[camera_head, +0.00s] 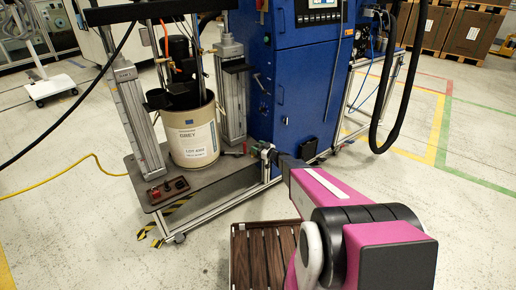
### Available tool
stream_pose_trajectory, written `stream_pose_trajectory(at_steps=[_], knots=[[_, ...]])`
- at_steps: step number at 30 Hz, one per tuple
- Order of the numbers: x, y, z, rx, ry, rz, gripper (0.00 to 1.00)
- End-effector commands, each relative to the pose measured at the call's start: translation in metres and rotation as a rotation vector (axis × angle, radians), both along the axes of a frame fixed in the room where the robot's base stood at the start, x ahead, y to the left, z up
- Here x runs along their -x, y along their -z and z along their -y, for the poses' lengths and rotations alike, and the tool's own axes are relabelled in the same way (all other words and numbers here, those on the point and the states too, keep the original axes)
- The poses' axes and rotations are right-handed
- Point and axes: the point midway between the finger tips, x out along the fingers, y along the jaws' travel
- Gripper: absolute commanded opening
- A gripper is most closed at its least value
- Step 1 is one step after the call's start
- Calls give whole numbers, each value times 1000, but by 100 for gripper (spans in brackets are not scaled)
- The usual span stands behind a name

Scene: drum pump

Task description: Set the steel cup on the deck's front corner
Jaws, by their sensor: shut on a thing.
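The drum pump's deck (222,178) is a low grey plate on a wheeled frame. My arm reaches from the lower right to the deck's right edge. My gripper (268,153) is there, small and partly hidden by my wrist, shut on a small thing. I cannot make out clearly whether that is the steel cup. No steel cup shows distinctly elsewhere.
A cream drum (193,137) stands on the deck between two grey columns. A blue cabinet (291,80) rises behind my gripper. A brown slatted tray (240,258) lies at lower centre. A yellow cable (60,170) crosses the left floor. Deck space in front of the drum looks bare.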

Motion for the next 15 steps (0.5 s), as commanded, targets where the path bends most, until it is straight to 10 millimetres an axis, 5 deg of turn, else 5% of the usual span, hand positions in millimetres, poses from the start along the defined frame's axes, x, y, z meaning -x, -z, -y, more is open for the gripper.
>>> stream_pose_trajectory(at_steps=[8,9,11,15], knots=[[0,2,0,0,0,0,32],[0,2,0,0,0,0,66],[0,2,0,0,0,0,85],[0,2,0,0,0,0,85]])
